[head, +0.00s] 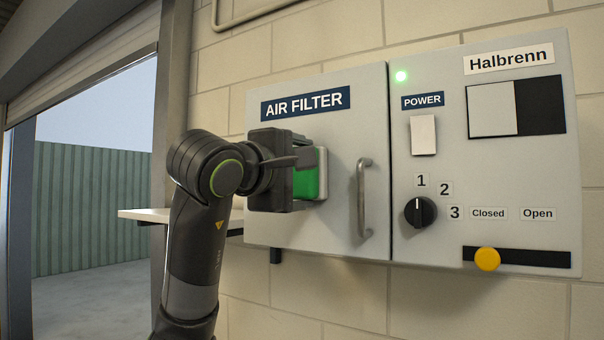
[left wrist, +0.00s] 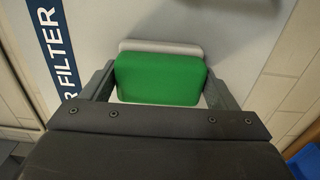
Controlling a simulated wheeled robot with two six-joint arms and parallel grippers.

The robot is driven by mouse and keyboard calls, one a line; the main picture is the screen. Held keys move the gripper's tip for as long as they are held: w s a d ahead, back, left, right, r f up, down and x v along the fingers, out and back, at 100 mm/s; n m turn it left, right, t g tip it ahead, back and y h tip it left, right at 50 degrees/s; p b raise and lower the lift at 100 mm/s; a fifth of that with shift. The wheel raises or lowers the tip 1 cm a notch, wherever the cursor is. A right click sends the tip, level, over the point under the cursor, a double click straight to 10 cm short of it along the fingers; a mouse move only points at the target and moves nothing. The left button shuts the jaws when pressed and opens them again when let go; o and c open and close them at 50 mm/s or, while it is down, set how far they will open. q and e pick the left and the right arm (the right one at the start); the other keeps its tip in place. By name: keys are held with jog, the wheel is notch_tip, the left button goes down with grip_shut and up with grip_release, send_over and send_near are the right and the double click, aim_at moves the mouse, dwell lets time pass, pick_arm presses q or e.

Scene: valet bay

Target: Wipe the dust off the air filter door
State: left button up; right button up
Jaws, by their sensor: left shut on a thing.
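The air filter door (head: 275,220) is a light grey panel with a dark blue AIR FILTER label and a metal bar handle (head: 363,198) on its right side. My left gripper (head: 303,172) is in front of the door, left of the handle. It is shut on a green block with a pale pad (head: 322,173), whose pad side faces the door. In the left wrist view the green block (left wrist: 158,79) sits between the two fingers, with the pale pad (left wrist: 160,47) at or very near the door. I cannot make out dust on the door. My right gripper does not show.
Right of the door is a control panel (head: 540,165) with a white power switch (head: 423,135), a lit green lamp, a black knob (head: 420,211) and a yellow slider knob (head: 487,259). A white shelf (head: 142,214) lies left of the door, behind my arm. Something blue (left wrist: 306,162) shows at lower right in the wrist view.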

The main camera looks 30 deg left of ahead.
pick_arm(q)
jog(key=shift+a, duration=3.45)
jog(key=shift+d+r, duration=0.2)
jog(key=shift+d, duration=3.75)
jog(key=a, duration=0.7)
jog(key=shift+w+a, duration=0.3)
jog(key=shift+a, duration=0.05)
jog(key=shift+s, duration=0.1)
